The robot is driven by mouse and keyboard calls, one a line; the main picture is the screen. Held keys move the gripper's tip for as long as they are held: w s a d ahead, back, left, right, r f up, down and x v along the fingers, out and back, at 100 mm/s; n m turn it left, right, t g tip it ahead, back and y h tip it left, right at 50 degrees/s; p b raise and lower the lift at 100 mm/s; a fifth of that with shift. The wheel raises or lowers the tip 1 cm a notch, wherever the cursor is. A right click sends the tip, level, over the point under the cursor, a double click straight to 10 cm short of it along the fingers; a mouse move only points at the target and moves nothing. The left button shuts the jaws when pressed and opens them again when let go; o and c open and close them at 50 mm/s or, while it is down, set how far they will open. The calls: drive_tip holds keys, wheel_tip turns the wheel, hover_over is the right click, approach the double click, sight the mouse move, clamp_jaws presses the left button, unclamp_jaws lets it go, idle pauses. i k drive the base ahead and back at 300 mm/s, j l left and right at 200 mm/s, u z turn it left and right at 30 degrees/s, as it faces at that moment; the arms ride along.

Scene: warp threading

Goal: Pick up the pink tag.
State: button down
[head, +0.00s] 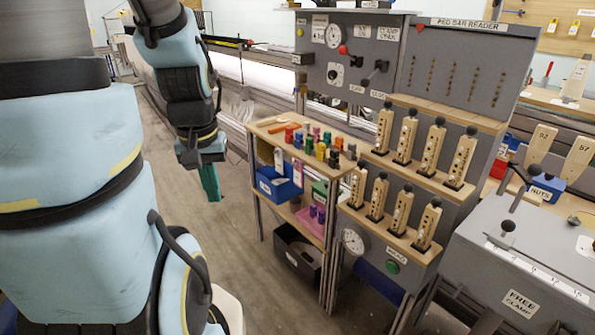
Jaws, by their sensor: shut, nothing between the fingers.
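My gripper (211,188) hangs low over the grey floor, left of the small wooden bench (268,129). Its teal fingers point down, look closed and hold nothing. It is clear of the bench. I cannot pick out the pink tag for certain. Two pale tags hang at the bench's front side: a whitish one (278,160) and another pale one (297,173). Their exact tint is too small to tell. A small pinkish-purple piece (316,131) stands among several coloured spools on the bench top.
A blue bin (268,190) sits under the bench top, with a pink tray (307,226) lower down and a black bin (292,258) near the floor. The grey peg bar reader (460,75) stands to the right. Floor left of the bench is clear.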

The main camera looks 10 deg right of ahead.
sight(298, 172)
drive_tip(key=i+j, duration=0.15)
drive_tip(key=i, duration=0.45)
drive_tip(key=i+j, duration=0.15)
drive_tip(key=i, duration=0.45)
